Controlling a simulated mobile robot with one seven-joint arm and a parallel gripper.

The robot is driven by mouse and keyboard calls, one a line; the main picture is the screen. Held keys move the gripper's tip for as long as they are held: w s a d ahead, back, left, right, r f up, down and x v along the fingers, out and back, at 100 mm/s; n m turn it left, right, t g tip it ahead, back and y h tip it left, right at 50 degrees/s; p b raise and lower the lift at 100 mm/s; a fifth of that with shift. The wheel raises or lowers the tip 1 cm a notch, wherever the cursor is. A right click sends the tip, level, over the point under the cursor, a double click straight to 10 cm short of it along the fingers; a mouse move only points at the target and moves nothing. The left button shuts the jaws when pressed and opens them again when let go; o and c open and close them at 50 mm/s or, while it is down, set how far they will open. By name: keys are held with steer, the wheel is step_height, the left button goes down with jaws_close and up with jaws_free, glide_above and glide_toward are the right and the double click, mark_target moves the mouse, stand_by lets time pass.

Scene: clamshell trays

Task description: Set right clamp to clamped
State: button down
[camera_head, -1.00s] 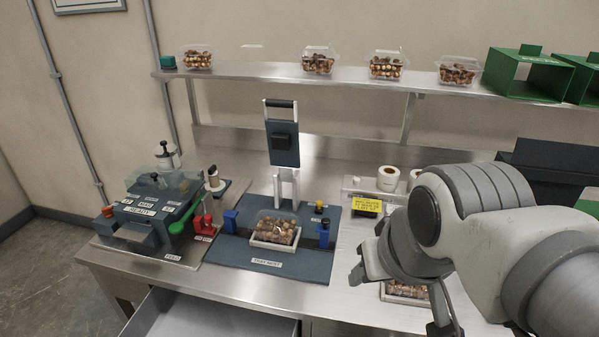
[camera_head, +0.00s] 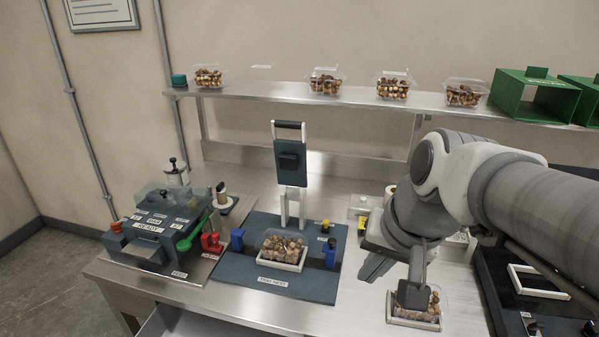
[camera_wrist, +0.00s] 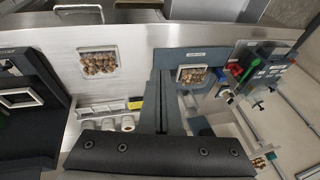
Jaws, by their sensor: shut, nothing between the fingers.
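The right clamp (camera_head: 331,252) is a small blue upright piece at the right side of the tray nest (camera_head: 240,272), a dark blue plate. A matching blue left clamp (camera_head: 238,239) stands at the other side. Between them a clear tray of nuts (camera_head: 283,251) sits in the nest. I cannot tell the clamp's exact position. My gripper (camera_head: 412,294) is shut and empty, to the right of the nest and in front of another nut tray. In the wrist view my gripper (camera_wrist: 163,98) has its fingers together; they appear to hide the right clamp there.
A second nut tray (camera_head: 428,324) lies on the steel bench, partly behind my gripper. A tall press with a handle (camera_head: 289,160) rises behind the nest. A machine with green and red levers (camera_head: 155,225) stands at left. A black case (camera_head: 540,290) is at right.

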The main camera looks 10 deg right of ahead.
steer(key=w+d+f+m+y+p, duration=0.2)
steer(key=w+d+f+m, duration=0.1)
steer(key=w+m, duration=0.3)
steer(key=w+d+f+m+y+p, duration=0.1)
steer(key=w+d+f+m, duration=0.1)
steer(key=w+d+m, duration=0.3)
steer(key=w+d+f+m+y+p, duration=0.2)
steer(key=w+d+m, duration=0.3)
steer(key=w+m, duration=0.3)
steer(key=shift+w+f+y+p, duration=0.3)
steer(key=shift+w+f, duration=0.3)
steer(key=shift+f, duration=0.2)
steer(key=shift+a, duration=0.1)
glide_toward(334, 246)
step_height(334, 246, down, 2)
steer(key=shift+w+a+f+p, duration=0.15)
steer(key=shift+a, duration=0.35)
steer(key=shift+w+a+f+p, duration=0.15)
steer(key=shift+a+p, duration=0.05)
steer(key=shift+a, duration=0.35)
steer(key=shift+w+a+f+p, duration=0.15)
steer(key=shift+w+a, duration=0.05)
steer(key=shift+a, duration=0.3)
